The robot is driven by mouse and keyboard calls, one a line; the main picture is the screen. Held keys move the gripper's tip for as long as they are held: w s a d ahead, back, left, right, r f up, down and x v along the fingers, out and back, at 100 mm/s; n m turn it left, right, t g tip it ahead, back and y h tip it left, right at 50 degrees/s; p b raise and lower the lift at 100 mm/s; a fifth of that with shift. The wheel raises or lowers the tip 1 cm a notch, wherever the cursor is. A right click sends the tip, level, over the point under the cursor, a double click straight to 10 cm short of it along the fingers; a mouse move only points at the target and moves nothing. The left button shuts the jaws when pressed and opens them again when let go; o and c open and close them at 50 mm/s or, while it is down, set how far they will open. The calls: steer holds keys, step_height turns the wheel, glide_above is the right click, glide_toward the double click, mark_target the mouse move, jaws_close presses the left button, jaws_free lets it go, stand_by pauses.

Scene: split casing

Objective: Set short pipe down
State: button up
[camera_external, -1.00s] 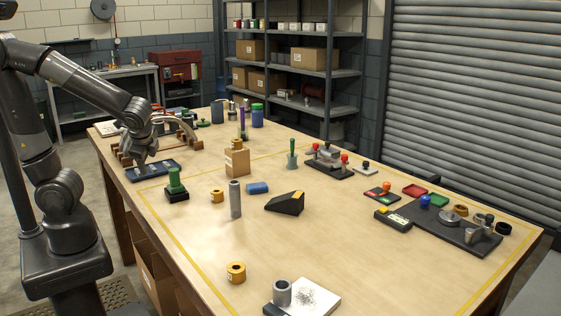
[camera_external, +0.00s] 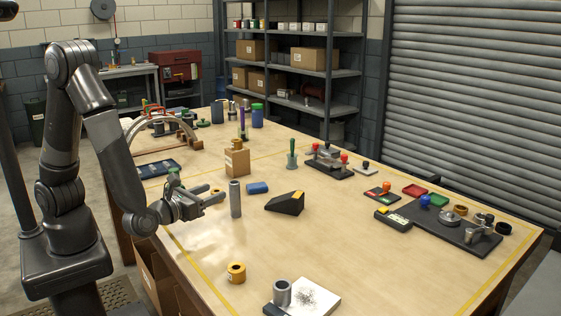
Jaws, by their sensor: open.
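A slim grey pipe (camera_external: 235,199) stands upright on the table, left of the black wedge. A shorter, wider grey pipe (camera_external: 282,293) stands upright at the front on a white-topped block (camera_external: 313,298). I cannot tell which of them is the short pipe. My gripper (camera_external: 219,194) is open and empty, lying level at the table's left side. Its fingers point right towards the slim pipe, with the tips just short of it in the picture; the exact gap is unclear.
The table's middle front is clear.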

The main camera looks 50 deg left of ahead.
mark_target(235, 199)
steer(key=w, duration=0.7)
steer(key=w+a, duration=0.1)
steer(key=w, duration=0.2)
steer(key=shift+w+a+f, duration=0.1)
steer(key=shift+w+f, duration=0.1)
steer(key=shift+w, duration=0.1)
jaws_close()
